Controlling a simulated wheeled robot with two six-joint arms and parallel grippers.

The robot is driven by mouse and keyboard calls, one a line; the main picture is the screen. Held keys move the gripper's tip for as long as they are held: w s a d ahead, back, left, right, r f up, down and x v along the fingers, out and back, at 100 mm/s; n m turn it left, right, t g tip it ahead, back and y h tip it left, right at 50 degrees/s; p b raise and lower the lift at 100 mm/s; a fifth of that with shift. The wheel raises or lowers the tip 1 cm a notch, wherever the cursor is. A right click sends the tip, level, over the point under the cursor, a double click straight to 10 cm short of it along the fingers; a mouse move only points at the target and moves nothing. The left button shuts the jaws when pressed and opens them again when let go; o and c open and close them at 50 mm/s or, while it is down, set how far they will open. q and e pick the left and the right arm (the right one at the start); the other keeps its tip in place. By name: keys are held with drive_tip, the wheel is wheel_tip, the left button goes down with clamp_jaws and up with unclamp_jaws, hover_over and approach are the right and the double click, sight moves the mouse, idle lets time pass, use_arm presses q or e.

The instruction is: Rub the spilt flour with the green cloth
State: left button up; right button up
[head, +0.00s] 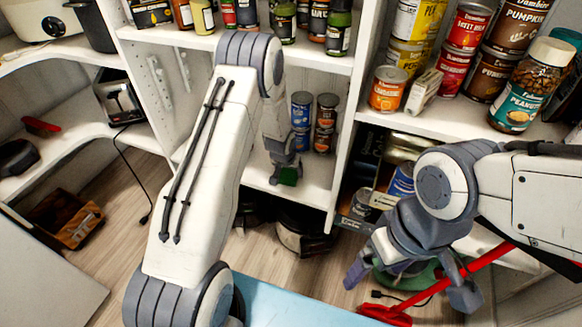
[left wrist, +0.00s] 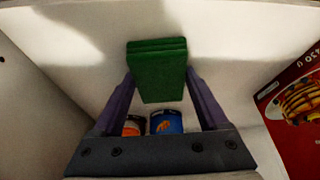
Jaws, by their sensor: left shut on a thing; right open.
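My left gripper (head: 286,168) reaches into the middle shelf bay and is shut on the green cloth (head: 289,177). In the left wrist view the cloth (left wrist: 158,72) is a folded green block between the two purple fingers. It is held over or against a pale shelf surface; I cannot tell whether it touches. I cannot make out the spilt flour against the white surfaces. My right gripper (head: 411,286) is open and empty at the lower right, in front of the lower shelf.
Stacked cans (head: 313,122) stand in the same bay behind my left gripper; cans (left wrist: 166,122) show in the left wrist view. A red box (left wrist: 296,112) is at that view's right. Jars and cans crowd the upper shelves. A red-handled tool (head: 440,285) lies near my right gripper.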

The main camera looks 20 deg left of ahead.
use_arm(q)
drive_tip(key=shift+s+a, duration=0.1)
wheel_tip(320, 180, up, 6)
drive_tip(key=p, duration=0.5)
drive_tip(key=shift+p, duration=0.35)
drive_tip(key=shift+r, duration=0.1)
wheel_tip(320, 180, up, 3)
drive_tip(key=p, duration=0.3)
idle(0.4)
